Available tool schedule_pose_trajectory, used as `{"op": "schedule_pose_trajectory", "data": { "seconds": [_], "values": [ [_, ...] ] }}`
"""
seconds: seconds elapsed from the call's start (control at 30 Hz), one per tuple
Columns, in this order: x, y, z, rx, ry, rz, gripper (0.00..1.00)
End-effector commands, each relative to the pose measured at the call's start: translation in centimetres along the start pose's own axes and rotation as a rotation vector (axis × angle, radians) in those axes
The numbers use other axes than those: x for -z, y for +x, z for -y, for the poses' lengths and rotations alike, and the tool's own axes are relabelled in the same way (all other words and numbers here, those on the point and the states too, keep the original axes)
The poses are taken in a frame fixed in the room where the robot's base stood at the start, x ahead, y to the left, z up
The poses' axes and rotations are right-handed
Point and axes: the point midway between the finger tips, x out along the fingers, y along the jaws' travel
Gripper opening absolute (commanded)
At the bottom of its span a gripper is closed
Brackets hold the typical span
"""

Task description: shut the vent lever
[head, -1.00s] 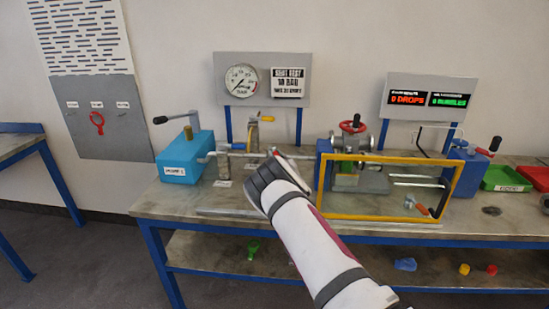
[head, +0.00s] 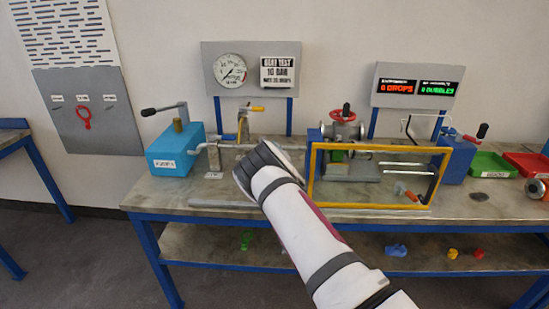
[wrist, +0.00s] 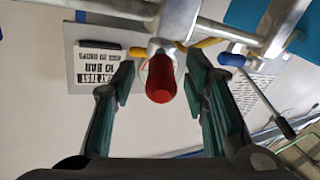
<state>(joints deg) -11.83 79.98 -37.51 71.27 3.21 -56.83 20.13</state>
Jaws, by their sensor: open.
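In the wrist view a lever with a red grip (wrist: 160,78) points toward the camera, between my gripper's (wrist: 163,85) two open dark green fingers. I see a gap on each side of the grip. A yellow handle (wrist: 205,43) and a blue tip (wrist: 232,60) show on the pipework behind. No label tells me which one is the vent lever. In the head view my gripper (head: 258,165) is in front of the pipe; it hides the red grip there. A yellow lever (head: 255,108) tops the valve stand behind it.
A blue pump box (head: 175,150) with a black-ended handle stands left on the bench (head: 150,195). A yellow frame (head: 375,208) encloses a valve with a red handwheel (head: 345,113) to the right. A gauge (head: 230,70) hangs behind. Pipes run close to my fingers.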

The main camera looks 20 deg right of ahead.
Motion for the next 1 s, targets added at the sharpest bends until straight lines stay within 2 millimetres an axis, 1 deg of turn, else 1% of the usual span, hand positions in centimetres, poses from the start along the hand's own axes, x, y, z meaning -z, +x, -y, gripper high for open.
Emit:
{"op": "schedule_pose_trajectory", "data": {
  "seconds": [0.4, 0.6, 0.77, 1.0],
  "values": [
    [0.0, -6.8, 0.0, 0.0, 0.001, 0.003, 0.41],
    [0.0, -9.4, 0.0, 0.0, 0.001, 0.001, 0.41],
    [0.0, -10.5, 0.1, 0.001, 0.001, 0.0, 0.41],
    [0.0, -10.7, 0.1, 0.001, 0.0, 0.0, 0.41]
  ]
}}
